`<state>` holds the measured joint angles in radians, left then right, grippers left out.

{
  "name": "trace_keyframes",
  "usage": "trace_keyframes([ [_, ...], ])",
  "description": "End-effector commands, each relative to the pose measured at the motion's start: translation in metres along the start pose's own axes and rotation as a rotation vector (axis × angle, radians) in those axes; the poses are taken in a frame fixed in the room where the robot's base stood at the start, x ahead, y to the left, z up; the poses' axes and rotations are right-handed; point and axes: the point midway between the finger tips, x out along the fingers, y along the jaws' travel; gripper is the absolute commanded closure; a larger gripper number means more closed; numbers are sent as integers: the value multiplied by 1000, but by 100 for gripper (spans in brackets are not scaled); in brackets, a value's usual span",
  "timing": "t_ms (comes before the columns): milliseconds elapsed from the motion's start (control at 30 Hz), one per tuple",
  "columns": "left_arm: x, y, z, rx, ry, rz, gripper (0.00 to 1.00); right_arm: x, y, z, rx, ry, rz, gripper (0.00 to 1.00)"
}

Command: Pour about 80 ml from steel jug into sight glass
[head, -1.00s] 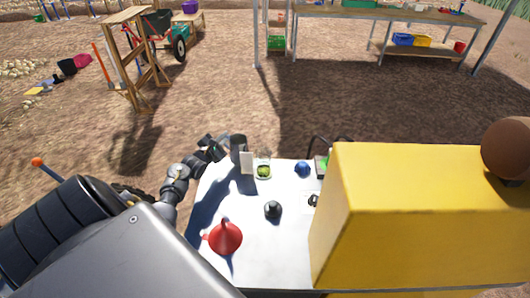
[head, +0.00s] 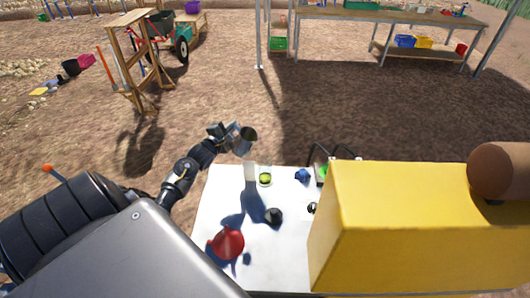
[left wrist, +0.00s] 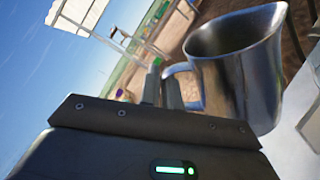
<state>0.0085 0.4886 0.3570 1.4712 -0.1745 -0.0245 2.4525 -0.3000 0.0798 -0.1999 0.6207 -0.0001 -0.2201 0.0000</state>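The steel jug (head: 243,143) is in the air above the far left edge of the white table (head: 215,205), tilted with its mouth towards the right. My left gripper (head: 216,131) is at its left side. In the left wrist view the jug (left wrist: 240,75) fills the right side, and its handle is between the fingers (left wrist: 160,88), which look closed on it. A small clear vessel with yellow-green contents (head: 265,179), likely the sight glass, stands on the table below and right of the jug. The jug's contents are hidden. My right gripper is not in view.
A white card (head: 250,172) stands left of the glass vessel. A red funnel (head: 228,243), a black round thing (head: 274,216) and a blue thing (head: 302,175) are on the table. A large yellow block (head: 410,225) hides the right side.

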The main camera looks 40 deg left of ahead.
Motion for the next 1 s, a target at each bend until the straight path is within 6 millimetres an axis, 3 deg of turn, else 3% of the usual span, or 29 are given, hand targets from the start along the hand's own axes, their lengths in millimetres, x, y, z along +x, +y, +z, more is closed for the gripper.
trace_keyframes([
  [367, -3, 11, 43, 250, -7, 17, 100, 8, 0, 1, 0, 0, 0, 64],
  [600, -3, -14, 46, 405, -7, 26, 100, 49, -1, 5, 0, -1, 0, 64],
  [1000, -4, -16, 60, 580, -6, 38, 100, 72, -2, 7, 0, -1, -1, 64],
])
